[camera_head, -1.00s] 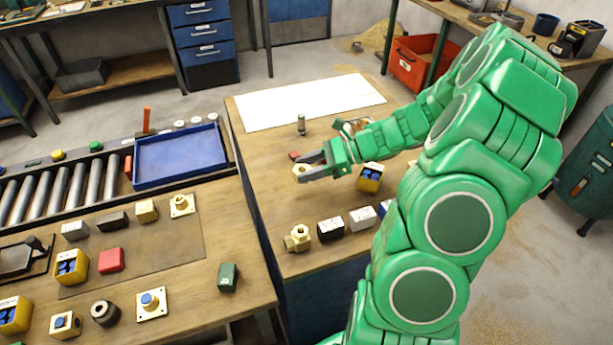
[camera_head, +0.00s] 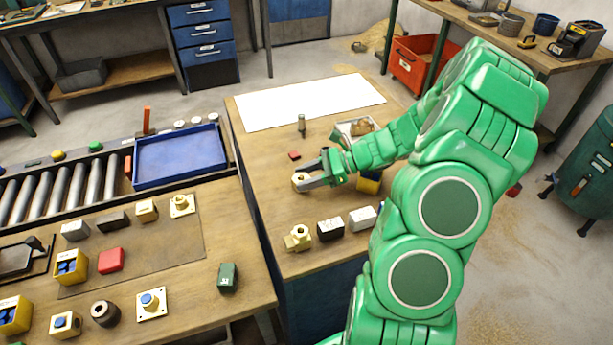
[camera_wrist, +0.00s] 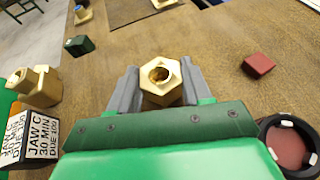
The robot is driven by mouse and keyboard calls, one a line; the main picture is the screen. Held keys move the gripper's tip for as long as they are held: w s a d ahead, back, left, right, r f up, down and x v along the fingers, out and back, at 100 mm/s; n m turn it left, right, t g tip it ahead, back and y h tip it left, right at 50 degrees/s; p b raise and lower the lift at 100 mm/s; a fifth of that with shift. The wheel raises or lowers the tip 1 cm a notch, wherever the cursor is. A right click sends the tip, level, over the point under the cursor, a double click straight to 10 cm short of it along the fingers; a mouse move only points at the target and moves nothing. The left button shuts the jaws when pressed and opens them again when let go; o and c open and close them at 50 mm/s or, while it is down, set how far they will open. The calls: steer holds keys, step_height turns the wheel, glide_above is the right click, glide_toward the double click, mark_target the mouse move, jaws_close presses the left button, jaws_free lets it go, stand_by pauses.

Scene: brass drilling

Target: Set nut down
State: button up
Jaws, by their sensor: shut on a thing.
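A brass hex nut (camera_wrist: 161,78) with a round hole sits between the two grey fingers of my gripper (camera_wrist: 160,90) in the wrist view. My gripper is shut on it. In the head view my gripper (camera_head: 308,181) holds the nut (camera_head: 299,180) over the left part of the wooden bench (camera_head: 262,150). I cannot tell whether the nut touches the bench top.
A red block (camera_head: 294,155) and a dark upright cylinder (camera_head: 301,125) stand behind my gripper. A brass fitting (camera_head: 298,238), a black labelled block (camera_head: 330,228) and a white block (camera_head: 362,218) stand in front. Bare wood lies between.

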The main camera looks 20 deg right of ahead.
steer(key=shift+f, duration=0.15)
steer(key=o, duration=1.4)
